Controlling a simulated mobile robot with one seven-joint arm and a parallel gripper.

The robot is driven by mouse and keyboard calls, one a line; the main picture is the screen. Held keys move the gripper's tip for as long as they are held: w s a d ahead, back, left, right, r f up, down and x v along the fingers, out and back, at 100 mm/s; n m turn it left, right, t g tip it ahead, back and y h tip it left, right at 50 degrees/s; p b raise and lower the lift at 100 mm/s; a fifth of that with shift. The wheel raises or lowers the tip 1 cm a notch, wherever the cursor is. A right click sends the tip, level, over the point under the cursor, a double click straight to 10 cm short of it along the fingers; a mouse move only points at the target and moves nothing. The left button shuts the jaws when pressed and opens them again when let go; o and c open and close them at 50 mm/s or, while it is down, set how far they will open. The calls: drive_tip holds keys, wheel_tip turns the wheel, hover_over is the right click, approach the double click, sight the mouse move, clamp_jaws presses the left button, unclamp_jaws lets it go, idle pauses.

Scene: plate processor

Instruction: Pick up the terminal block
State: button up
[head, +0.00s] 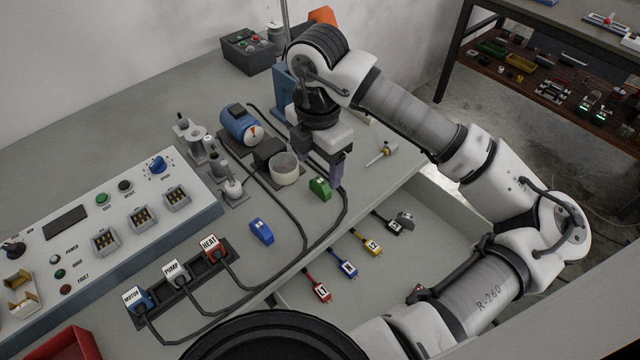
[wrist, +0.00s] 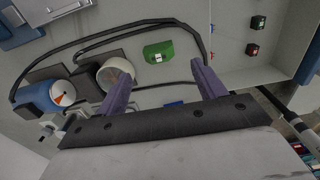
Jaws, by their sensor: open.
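A green block (head: 319,188), which looks like a terminal block, rests on the grey bench near its edge above the drawer. A similar blue block (head: 261,231) sits on the bench nearer the plugs, and a grey one (head: 405,220) lies in the drawer. My gripper (head: 320,165) is open and empty, pointing down above the bench beside the green block. In the wrist view the green block (wrist: 158,52) lies beyond my fingertips (wrist: 160,76), roughly midway between them sideways and apart from both. The blue block (wrist: 173,103) is partly hidden there.
Black cables (head: 347,205) run around the green block. The open drawer (head: 435,250) holds several labelled connectors. A control panel (head: 105,235) fills the left side.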

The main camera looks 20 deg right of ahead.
sight(320, 180)
drive_tip(key=shift+w+d+f+p, duration=0.15)
drive_tip(key=shift+f+p, duration=0.25)
drive_tip(key=shift+f, duration=1.2)
drive_tip(key=shift+s+d+f+p, duration=0.1)
drive_tip(key=shift+f+p, duration=0.3)
drive_tip(key=shift+f, duration=1.2)
drive_tip(key=shift+w, duration=0.1)
drive_tip(key=c, duration=1.1)
